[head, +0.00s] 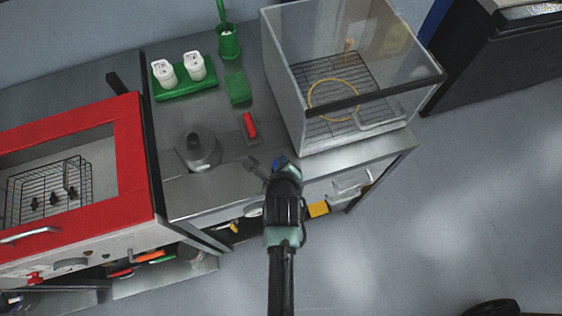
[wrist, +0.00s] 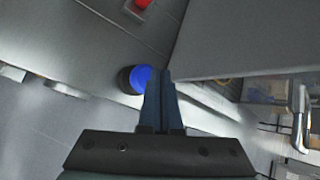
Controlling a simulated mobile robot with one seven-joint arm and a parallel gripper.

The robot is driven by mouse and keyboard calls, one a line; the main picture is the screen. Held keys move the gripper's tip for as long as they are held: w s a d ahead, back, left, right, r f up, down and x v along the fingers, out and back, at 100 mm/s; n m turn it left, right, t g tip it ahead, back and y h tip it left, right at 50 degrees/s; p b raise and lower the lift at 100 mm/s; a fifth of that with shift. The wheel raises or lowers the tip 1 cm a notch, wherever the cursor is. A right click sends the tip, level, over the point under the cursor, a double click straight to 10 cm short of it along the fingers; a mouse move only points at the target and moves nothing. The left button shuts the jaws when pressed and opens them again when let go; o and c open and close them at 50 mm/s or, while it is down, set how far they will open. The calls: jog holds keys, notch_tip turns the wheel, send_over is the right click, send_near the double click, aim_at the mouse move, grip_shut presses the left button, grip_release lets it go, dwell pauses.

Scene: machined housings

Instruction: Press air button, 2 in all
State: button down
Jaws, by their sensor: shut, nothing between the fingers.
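A round blue button (wrist: 140,78) on a dark base sits at the front edge of the metal worktop in the wrist view. My gripper (wrist: 163,76) is shut and empty, its fingertips just right of the button in that view and partly covering its side. I cannot tell whether they touch. In the head view my gripper (head: 285,168) is over the front edge of the worktop, with a blue patch at its tip that may be the button or a finger.
The worktop (head: 235,192) holds a red switch (head: 249,125), a grey round fixture (head: 198,148) and a green tray (head: 184,91) with two white parts. A clear-walled cabinet (head: 282,88) stands right, a red-framed one (head: 132,150) left. Open floor (head: 440,230) lies to the right.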

jog(key=shift+f, duration=0.35)
jog(key=shift+f+b, duration=0.75)
jog(key=shift+f, duration=0.05)
dwell(0.7)
dwell(0.3)
jog(key=shift+r+p, duration=1.15)
jog(key=shift+r, duration=0.05)
notch_tip(320, 180, up, 5)
jog(key=p, duration=0.4)
jog(key=shift+r+p, duration=0.1)
jog(key=shift+p, duration=0.25)
